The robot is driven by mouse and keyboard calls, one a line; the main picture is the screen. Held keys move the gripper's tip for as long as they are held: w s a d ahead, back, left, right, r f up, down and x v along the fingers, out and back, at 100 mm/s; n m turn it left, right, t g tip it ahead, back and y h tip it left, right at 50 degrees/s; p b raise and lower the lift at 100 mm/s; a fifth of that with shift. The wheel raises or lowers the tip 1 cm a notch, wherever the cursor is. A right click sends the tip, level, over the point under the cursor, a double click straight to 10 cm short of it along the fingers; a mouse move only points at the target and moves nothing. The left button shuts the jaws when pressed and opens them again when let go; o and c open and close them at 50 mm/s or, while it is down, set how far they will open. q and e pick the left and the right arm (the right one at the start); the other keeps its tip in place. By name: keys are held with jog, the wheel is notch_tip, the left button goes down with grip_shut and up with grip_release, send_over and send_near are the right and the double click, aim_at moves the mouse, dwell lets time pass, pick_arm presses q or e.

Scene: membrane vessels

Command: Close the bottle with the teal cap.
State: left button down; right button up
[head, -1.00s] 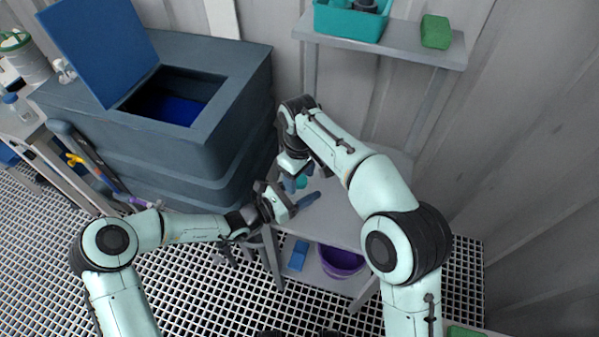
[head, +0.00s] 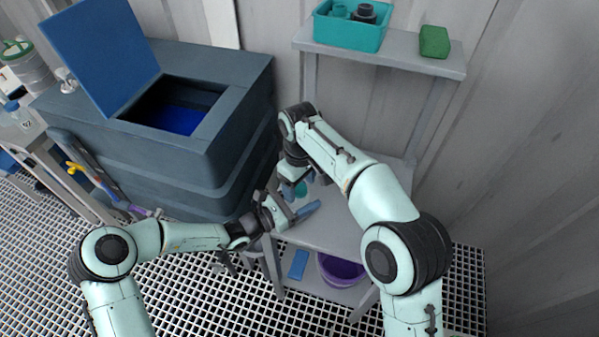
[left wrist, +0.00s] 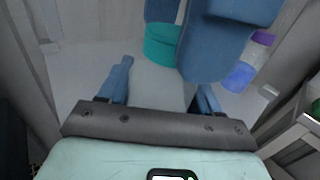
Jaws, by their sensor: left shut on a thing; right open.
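My left gripper (left wrist: 161,90) is shut on a pale, translucent bottle (left wrist: 158,78), whose body stands between its two blue fingers in the left wrist view. The teal cap (left wrist: 161,45) shows at the bottle's upper end; whether it is seated on the neck I cannot tell. My right gripper (left wrist: 190,22) is open, its blue fingers close around and partly in front of the cap. In the head view the cap is a small teal spot (head: 300,188) between my left gripper (head: 291,206) and right gripper (head: 294,186); the bottle is mostly hidden there.
The grippers are over a grey table (head: 335,222). A purple bucket (head: 340,270) and a blue block (head: 298,264) are on its lower shelf. A teal bin (head: 345,32) and green sponge (head: 434,41) occupy the upper shelf. A dark blue tank (head: 230,120) stands left.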

notch_tip(320, 180, up, 12)
jog(key=shift+f, duration=0.25)
dwell(0.3)
pick_arm(q)
jog(key=shift+c, duration=0.7)
grip_release()
jog(key=v, duration=1.3)
jog(key=shift+a, duration=0.2)
jog(key=shift+s, duration=0.1)
